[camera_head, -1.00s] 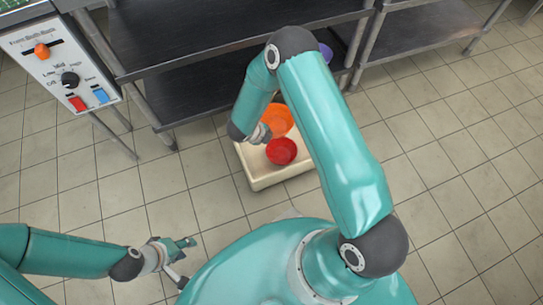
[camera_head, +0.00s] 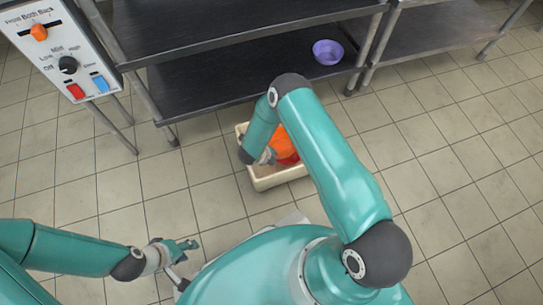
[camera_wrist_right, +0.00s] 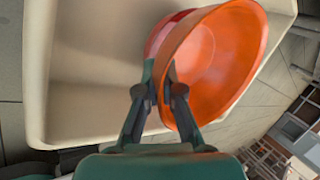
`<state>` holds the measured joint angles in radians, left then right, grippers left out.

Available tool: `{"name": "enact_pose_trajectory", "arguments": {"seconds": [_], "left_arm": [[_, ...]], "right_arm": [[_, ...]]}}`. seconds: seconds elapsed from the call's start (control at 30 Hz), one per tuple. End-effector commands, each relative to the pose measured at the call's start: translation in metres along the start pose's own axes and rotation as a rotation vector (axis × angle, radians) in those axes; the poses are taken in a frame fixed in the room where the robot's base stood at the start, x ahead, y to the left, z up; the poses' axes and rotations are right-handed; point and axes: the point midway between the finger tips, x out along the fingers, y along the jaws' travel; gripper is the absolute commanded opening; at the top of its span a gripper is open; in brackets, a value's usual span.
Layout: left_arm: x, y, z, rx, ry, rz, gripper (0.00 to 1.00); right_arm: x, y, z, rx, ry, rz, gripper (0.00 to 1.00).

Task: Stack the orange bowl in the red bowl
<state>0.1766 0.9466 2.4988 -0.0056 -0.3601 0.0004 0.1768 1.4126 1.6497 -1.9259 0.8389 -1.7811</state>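The orange bowl (camera_head: 279,143) is over the red bowl (camera_head: 288,159) in the head view and covers much of it. In the right wrist view the orange bowl (camera_wrist_right: 215,60) is tilted and overlaps the red bowl (camera_wrist_right: 165,32), of which only an edge shows. My right gripper (camera_wrist_right: 160,72) has its fingers on either side of the orange bowl's rim and is shut on it. Whether the bowls touch I cannot tell. My left gripper (camera_head: 190,264) is open and empty, away from the bowls at the lower left.
A cream bin (camera_head: 268,182) on the tiled floor holds the red bowl. Black shelves (camera_head: 225,85) stand behind it, with a purple bowl (camera_head: 327,52) on one. A control panel (camera_head: 63,55) is at the upper left. Floor to the right is clear.

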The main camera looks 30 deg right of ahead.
Motion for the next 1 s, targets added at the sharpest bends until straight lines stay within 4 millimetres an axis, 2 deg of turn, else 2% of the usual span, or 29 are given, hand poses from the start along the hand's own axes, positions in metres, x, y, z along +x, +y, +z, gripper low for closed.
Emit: {"name": "enact_pose_trajectory", "arguments": {"seconds": [0.03,0.27,0.93,1.0], "left_arm": [[0.003,-0.001,0.0,0.0,0.0,0.0,0.4],[0.002,-0.001,0.0,0.0,0.0,0.0,0.4],[0.017,-0.006,0.0,0.0,0.0,0.0,0.4],[0.016,-0.006,0.0,0.0,0.0,0.0,0.4]], "right_arm": [[0.005,0.003,0.0,0.001,0.0,-0.001,0.0],[0.004,0.002,0.001,0.001,-0.001,-0.001,0.0],[0.015,0.009,0.0,0.0,-0.001,-0.001,0.0],[0.015,0.009,0.0,0.0,-0.001,0.0,0.15]]}}
